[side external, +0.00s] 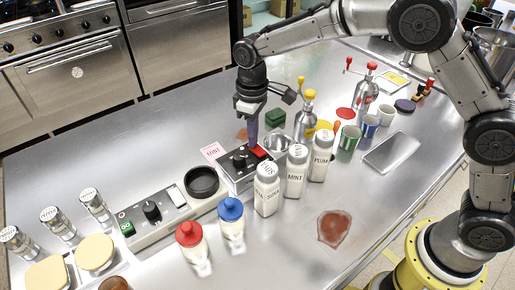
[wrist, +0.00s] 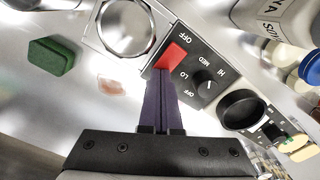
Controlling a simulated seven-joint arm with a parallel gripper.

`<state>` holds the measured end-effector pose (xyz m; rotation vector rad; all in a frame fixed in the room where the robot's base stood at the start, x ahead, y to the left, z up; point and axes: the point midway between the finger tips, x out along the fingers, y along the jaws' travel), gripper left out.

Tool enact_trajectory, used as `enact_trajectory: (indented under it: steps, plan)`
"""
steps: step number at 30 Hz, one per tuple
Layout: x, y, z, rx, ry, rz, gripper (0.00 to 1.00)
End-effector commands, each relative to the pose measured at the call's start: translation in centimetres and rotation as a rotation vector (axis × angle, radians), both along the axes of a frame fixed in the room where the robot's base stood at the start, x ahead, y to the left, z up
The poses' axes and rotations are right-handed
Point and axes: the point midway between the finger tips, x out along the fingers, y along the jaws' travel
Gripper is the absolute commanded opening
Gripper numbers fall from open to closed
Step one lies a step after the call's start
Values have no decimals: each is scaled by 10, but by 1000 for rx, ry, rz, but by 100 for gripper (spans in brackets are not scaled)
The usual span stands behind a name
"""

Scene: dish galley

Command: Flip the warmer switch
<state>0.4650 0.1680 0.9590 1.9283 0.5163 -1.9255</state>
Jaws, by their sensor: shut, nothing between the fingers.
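The warmer (side external: 236,177) is a low metal box on the steel counter with a black top panel, a black knob (side external: 239,158) and a red rocker switch (side external: 259,152). In the wrist view the red switch (wrist: 176,52) sits beside an "OFF" label, and the knob (wrist: 204,82) has HI, MED, LO and OFF marks. My gripper (side external: 252,144) points down at the switch with its dark fingers together and empty. In the wrist view the fingertips of my gripper (wrist: 162,72) meet the near edge of the red switch; whether they press it is unclear.
White bottles (side external: 295,172) stand close in front of the warmer. A metal bowl (side external: 277,142) and a black ring (side external: 201,182) flank it. A second control box (side external: 178,196) with a green switch lies to the left. A green sponge (wrist: 50,56) lies behind.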

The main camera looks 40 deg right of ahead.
Motion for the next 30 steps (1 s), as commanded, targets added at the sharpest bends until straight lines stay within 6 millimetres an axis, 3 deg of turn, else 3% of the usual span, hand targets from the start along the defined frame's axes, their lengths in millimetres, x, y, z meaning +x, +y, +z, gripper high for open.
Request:
enact_trajectory:
  steps: [5, 30]
  plan:
    - [0, 0, 3, -1, 2, 0, 0]
    - [0, 0, 64, 0, 0, 0, 0]
